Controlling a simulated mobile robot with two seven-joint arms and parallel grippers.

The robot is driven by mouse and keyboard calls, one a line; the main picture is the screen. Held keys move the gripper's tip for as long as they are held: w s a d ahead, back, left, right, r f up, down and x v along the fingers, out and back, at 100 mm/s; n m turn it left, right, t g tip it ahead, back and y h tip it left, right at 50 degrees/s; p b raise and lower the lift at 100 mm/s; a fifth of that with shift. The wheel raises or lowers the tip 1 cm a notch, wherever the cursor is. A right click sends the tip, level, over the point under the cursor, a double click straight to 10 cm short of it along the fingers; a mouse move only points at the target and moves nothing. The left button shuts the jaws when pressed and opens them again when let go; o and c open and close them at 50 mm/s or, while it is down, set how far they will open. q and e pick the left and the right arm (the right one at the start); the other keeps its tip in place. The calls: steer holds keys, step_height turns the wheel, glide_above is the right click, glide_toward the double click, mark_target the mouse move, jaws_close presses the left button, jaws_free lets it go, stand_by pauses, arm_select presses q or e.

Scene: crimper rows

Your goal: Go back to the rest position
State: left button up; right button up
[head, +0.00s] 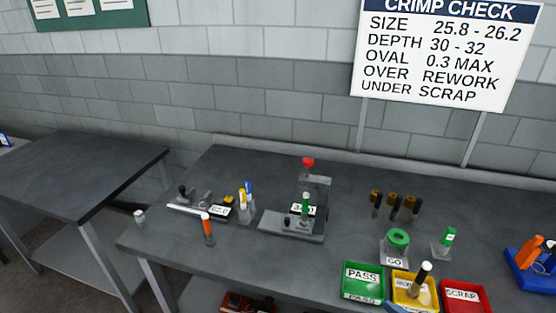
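Neither of my grippers shows in the head view. The grey workbench (345,255) stands ahead with a crimp press (290,225) near its middle. The press has a red knob on top, a clear guard and a small display, with a green-topped part upright in it. At the front right are a green PASS tray (363,273), a yellow tray (403,303) and a red SCRAP tray (463,292). A dark, pale-topped cylinder (423,276) stands in the yellow tray.
A caliper (184,210), an orange-topped tube (207,228) and a marker cup (246,214) sit left. Right are several brown-topped vials (393,203), a green ring gauge (398,239) and a blue bin (532,280). Another table (75,175) stands left across a gap.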

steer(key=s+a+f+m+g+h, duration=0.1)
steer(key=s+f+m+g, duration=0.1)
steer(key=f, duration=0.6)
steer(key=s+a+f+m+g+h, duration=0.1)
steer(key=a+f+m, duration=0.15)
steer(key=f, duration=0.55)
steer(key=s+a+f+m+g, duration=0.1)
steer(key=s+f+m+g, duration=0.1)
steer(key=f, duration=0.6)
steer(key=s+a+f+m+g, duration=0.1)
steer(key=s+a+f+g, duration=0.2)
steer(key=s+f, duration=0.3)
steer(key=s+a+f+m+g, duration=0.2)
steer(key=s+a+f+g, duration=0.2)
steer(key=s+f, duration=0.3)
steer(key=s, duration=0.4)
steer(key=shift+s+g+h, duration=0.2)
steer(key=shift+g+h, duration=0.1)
